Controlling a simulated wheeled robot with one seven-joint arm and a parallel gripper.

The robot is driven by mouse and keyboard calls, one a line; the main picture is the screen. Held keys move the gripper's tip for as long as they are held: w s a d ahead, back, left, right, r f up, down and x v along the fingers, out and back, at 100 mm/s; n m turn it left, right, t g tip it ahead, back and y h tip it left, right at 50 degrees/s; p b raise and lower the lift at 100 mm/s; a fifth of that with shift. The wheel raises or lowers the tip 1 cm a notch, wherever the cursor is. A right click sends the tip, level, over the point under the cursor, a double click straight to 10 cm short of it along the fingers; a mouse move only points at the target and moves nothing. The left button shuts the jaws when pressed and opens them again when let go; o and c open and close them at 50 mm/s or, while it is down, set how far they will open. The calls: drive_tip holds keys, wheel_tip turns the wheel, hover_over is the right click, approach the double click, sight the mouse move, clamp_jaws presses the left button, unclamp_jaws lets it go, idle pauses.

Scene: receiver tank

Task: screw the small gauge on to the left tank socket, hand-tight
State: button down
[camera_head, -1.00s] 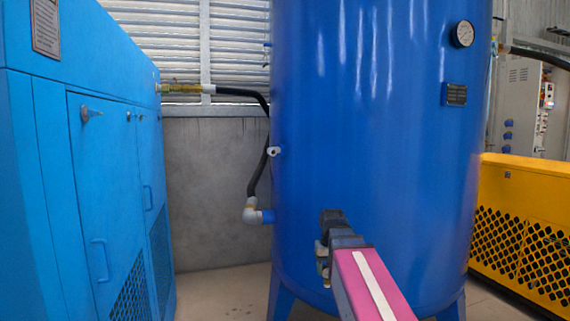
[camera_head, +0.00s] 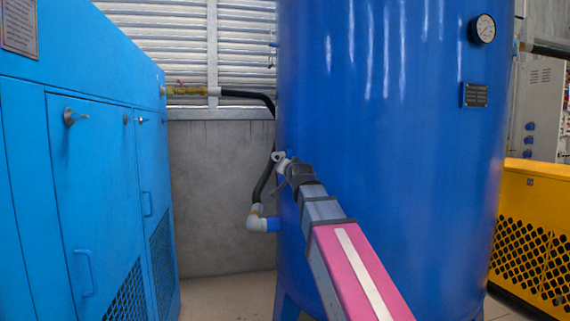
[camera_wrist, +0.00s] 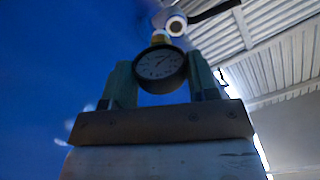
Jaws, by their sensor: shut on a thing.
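The small gauge (camera_wrist: 160,66) has a round dark-rimmed dial and a brass stem at its top in the wrist view. My gripper (camera_wrist: 162,75) is shut on it, with one finger at each side of the dial. The left tank socket (camera_wrist: 175,25) is a pale ring with a dark hole, just beyond the stem and slightly right of it. I cannot tell whether stem and socket touch. In the head view, the socket (camera_head: 279,157) is at the blue tank's (camera_head: 390,150) left side. My gripper (camera_head: 292,170) is right beside it, and the held gauge is hidden there.
A black hose (camera_head: 262,185) runs behind the socket to a white elbow (camera_head: 257,221) below. A light-blue cabinet (camera_head: 90,190) stands at left, a yellow unit (camera_head: 535,205) at right. A larger gauge (camera_head: 483,29) sits high on the tank.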

drive_tip(key=r, duration=0.2)
drive_tip(key=shift+a+r+t, duration=0.3)
drive_tip(key=shift+a, duration=0.1)
drive_tip(key=shift+w+a, duration=0.25)
drive_tip(key=shift+w, duration=1)
drive_tip(key=shift+w+a, duration=0.2)
drive_tip(key=shift+w, duration=1.05)
